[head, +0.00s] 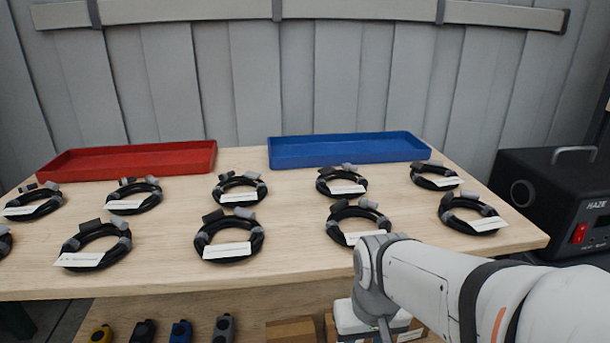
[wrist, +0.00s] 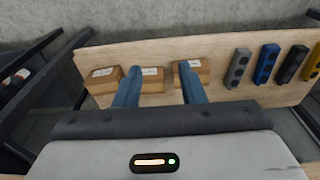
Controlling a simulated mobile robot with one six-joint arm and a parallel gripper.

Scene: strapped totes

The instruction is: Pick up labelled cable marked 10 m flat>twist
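Several coiled black cables with white labels lie in two rows on the wooden table in the head view. The back row includes coils at left (head: 134,196), centre (head: 240,189), right of centre (head: 342,182) and far right (head: 436,176). The front row includes coils at left (head: 96,246), centre (head: 229,240), right of centre (head: 357,222) and right (head: 471,214). The label print is too small to read, so I cannot tell which says 10 m flat>twist. My gripper (wrist: 158,82) is open and empty in the wrist view, its blue fingers apart, facing the lower shelf.
A red tray (head: 130,162) and a blue tray (head: 345,150) stand at the table's back. A black machine (head: 555,200) stands at right. The lower shelf (wrist: 222,55) holds cardboard boxes (wrist: 152,80) and several small devices, including a blue one (wrist: 266,63).

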